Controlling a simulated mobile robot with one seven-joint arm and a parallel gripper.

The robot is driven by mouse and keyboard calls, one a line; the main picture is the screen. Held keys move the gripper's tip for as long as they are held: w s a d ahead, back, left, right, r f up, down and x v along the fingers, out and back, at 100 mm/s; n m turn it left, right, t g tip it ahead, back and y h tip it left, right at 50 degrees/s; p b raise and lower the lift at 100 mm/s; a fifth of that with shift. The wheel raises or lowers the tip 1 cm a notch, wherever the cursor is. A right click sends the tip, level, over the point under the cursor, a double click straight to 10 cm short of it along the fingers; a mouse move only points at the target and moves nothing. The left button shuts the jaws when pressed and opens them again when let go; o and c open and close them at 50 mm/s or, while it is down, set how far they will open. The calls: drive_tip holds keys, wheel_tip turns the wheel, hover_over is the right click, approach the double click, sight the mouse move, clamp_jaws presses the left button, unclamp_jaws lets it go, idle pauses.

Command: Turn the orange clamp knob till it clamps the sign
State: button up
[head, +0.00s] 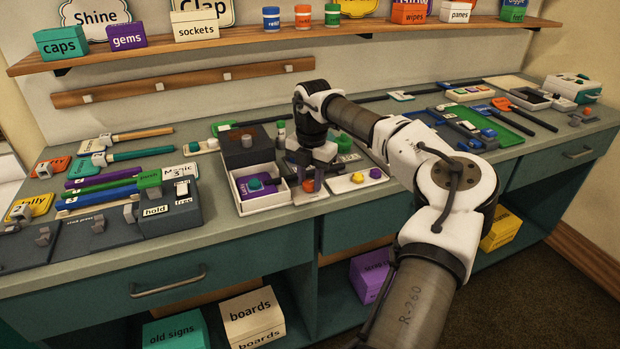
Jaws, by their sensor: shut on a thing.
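My gripper (308,180) points down at the middle of the counter, in front of the dark box. An orange knob (308,187) shows low between its fingers, just above a light plate (310,197). The gripper is shut on this knob; the fingers hide part of it. Which sign belongs to this clamp, and whether a sign sits in it, I cannot tell. A white sign reading "Magic" (178,172) and a yellow sign (38,205) lie farther left.
A white tray (265,203) with a purple item stands just left of my gripper. A pale board with yellow and purple knobs (357,179) is close on the right. A grey box marked "hold" and "free" (170,216) stands farther left. A shelf (200,43) runs above.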

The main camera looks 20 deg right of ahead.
sight(312, 183)
drive_tip(key=o, duration=1)
drive_tip(key=shift+c, duration=0.2)
drive_tip(key=shift+r, duration=0.1)
wheel_tip(312, 183, up, 14)
drive_tip(key=b, duration=0.1)
drive_tip(key=shift+s+d+b, duration=0.15)
drive_tip(key=shift+s+b, duration=0.05)
drive_tip(key=shift+b, duration=0.1)
drive_tip(key=shift+f, duration=0.2)
